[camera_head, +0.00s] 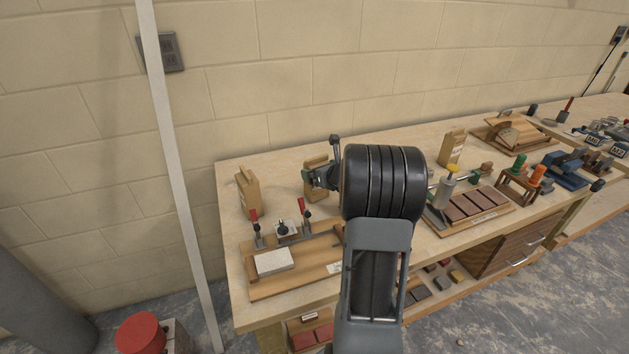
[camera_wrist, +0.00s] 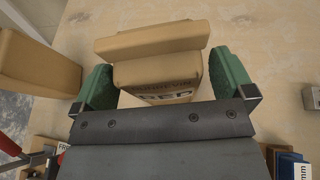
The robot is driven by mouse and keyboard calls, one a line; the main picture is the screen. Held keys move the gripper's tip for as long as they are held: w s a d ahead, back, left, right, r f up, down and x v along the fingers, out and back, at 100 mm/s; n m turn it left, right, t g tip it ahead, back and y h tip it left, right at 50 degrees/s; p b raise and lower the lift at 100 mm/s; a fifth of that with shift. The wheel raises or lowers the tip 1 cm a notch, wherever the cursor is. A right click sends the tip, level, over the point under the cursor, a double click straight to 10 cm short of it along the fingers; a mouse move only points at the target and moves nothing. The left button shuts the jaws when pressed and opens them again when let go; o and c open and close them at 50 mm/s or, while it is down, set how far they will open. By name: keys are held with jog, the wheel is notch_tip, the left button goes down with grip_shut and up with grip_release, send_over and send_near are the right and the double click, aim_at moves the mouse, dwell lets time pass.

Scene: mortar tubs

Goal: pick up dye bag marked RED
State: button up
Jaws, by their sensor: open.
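A tan paper bag with a folded top (camera_wrist: 155,42) stands between my gripper's two green fingers in the wrist view. Large dark letters on its front look like RED, with their lower part hidden by my gripper. My gripper (camera_wrist: 163,75) is open, with one finger on each side of the bag; I cannot tell whether either finger touches it. In the head view the same bag (camera_head: 314,190) stands near the back of the bench, partly covered by my gripper (camera_head: 324,178).
A similar tan bag (camera_head: 248,192) stands to the left, and another (camera_head: 451,148) to the right near the wall. In front is a wooden board (camera_head: 300,284) with red-handled clamps and a pale block (camera_head: 274,262). A tray of brown tiles (camera_head: 470,205) lies to the right.

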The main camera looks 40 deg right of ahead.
jog(key=shift+x, duration=1.25)
jog(key=c, duration=1.1)
jog(key=shift+r, duration=0.15)
jog(key=shift+c, duration=0.2)
